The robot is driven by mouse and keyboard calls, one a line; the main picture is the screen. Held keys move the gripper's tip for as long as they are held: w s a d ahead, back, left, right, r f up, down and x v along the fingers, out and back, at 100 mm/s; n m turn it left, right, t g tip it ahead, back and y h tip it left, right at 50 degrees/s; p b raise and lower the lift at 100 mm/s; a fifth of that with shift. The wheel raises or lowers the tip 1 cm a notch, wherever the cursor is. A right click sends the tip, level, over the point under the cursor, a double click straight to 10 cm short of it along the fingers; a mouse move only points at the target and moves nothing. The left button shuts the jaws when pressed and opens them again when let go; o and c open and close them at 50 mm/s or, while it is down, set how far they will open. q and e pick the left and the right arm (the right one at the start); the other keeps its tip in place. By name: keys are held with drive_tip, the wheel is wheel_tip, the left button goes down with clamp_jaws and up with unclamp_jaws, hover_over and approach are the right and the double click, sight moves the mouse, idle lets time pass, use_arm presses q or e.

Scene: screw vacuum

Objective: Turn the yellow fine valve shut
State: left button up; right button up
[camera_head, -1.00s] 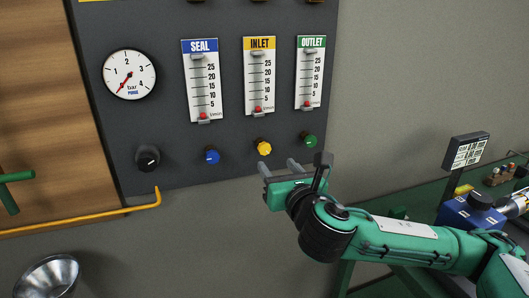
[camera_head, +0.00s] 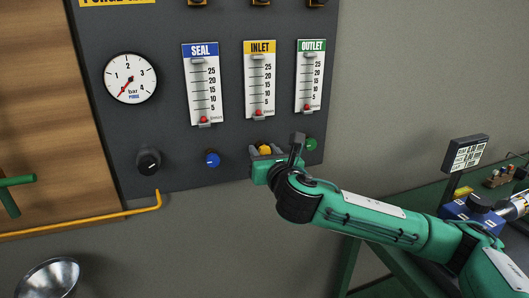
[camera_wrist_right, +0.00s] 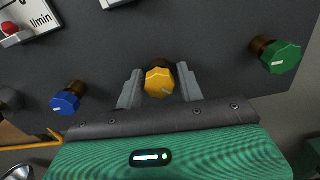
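The yellow fine valve (camera_head: 265,149) is a small knob on the dark panel, below the INLET flow tube (camera_head: 259,80). My left gripper is not in view.
A blue knob (camera_head: 212,158) is left of the yellow one and a green knob (camera_head: 310,144) is right of it. A black knob (camera_head: 148,161) sits below a pressure gauge (camera_head: 130,78). A yellow pipe (camera_head: 130,208) runs lower left. A green bench (camera_head: 420,215) stands at right.

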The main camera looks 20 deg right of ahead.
drive_tip(key=c, duration=0.6)
drive_tip(key=shift+m, duration=0.3)
